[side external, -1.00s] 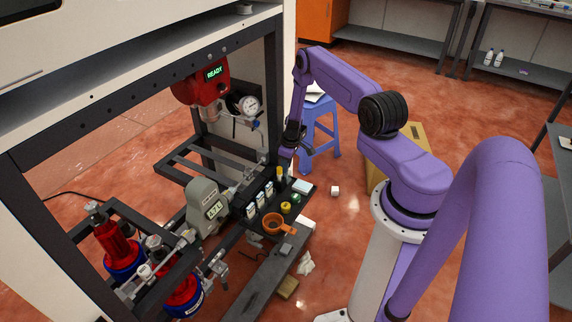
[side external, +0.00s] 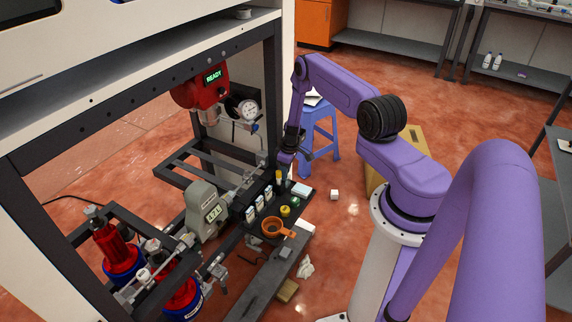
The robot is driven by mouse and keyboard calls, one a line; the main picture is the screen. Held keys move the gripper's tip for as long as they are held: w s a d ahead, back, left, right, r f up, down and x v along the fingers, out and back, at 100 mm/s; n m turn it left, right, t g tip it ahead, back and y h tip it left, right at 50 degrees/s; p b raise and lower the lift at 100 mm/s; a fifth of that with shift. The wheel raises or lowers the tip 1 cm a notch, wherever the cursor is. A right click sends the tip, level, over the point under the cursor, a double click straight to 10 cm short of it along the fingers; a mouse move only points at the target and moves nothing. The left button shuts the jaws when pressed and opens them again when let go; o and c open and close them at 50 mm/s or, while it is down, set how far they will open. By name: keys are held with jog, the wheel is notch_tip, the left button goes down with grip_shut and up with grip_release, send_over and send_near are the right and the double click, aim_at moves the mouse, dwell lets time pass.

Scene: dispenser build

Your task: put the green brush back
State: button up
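My gripper (side external: 284,164) points down over the far end of the black tray (side external: 262,243). It is small and dark here, and I cannot tell whether its fingers are open or shut. A yellow upright piece (side external: 280,177) shows just below the fingers; I cannot tell whether they touch it. I cannot make out the green brush for certain in this view. A yellow round cap or jar (side external: 285,211) stands on the tray, with a small dark green patch (side external: 295,199) behind it.
Several small white-labelled bottles (side external: 259,203) stand in a row on the tray. An orange funnel (side external: 272,227) lies at its near end. A blue stool (side external: 322,130) is behind.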

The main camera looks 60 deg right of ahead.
notch_tip(320, 180, up, 13)
jog(key=s, duration=0.2)
jog(key=w+a+r+n, duration=0.35)
jog(key=a+r, duration=0.65)
jog(key=a, duration=0.5)
jog(key=s+a+r+n+g+y, duration=0.1)
jog(key=s+a+r, duration=0.1)
jog(key=a+r, duration=0.3)
jog(key=s+a+r+n, duration=0.1)
jog(key=s+a+r, duration=0.2)
jog(key=a, duration=0.5)
jog(key=s+a+r+n, duration=0.1)
jog(key=s+a+r, duration=0.25)
jog(key=s, duration=0.25)
jog(key=s+a+r+n, duration=0.1)
jog(key=s+a+r, duration=0.1)
jog(key=s+a, duration=0.25)
jog(key=s+d+r+n, duration=0.1)
jog(key=s+r, duration=0.1)
jog(key=s, duration=0.5)
jog(key=s+d+r+n+h, duration=0.1)
jog(key=s+r+n, duration=0.1)
jog(key=s, duration=0.6)
jog(key=shift+s+d+r, duration=0.15)
jog(key=shift+s, duration=0.05)
